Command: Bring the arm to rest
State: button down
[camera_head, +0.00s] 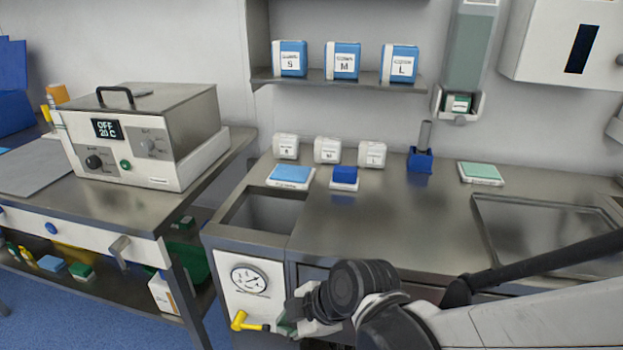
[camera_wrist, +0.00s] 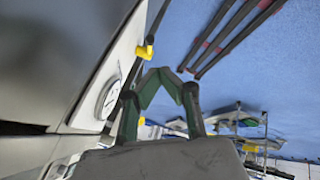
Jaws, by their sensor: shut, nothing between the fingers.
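My gripper (camera_head: 284,328) is low in front of the metal counter's front panel, near the bottom of the head view. In the wrist view, its two green and dark fingers (camera_wrist: 160,74) meet at the tips, shut and empty. A yellow lever (camera_head: 240,321) on the panel is just left of my gripper in the head view; it also shows beyond the fingertips in the wrist view (camera_wrist: 145,52). I cannot tell whether the fingers touch it. My arm reaches in from the lower right.
A round gauge (camera_head: 249,280) is on the panel above the lever. The counter (camera_head: 400,215) has an open basin (camera_head: 265,212), small boxes and a blue holder (camera_head: 420,160). A heating unit (camera_head: 150,130) stands on the left table.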

jog(key=s+d+r+m+t+h+p, duration=0.1)
jog(key=d+r+m+t+h+p, duration=0.1)
jog(key=d+r+m, duration=0.8)
jog(key=s+d+r+m+t+h+p, duration=0.1)
jog(key=d+r+m+h+p, duration=0.3)
jog(key=d+r+m, duration=0.6)
jog(key=d+m+t+p, duration=0.1)
jog(key=d+p, duration=0.1)
jog(key=d, duration=0.5)
jog(key=shift+s+r, duration=0.3)
jog(key=shift+r, duration=0.1)
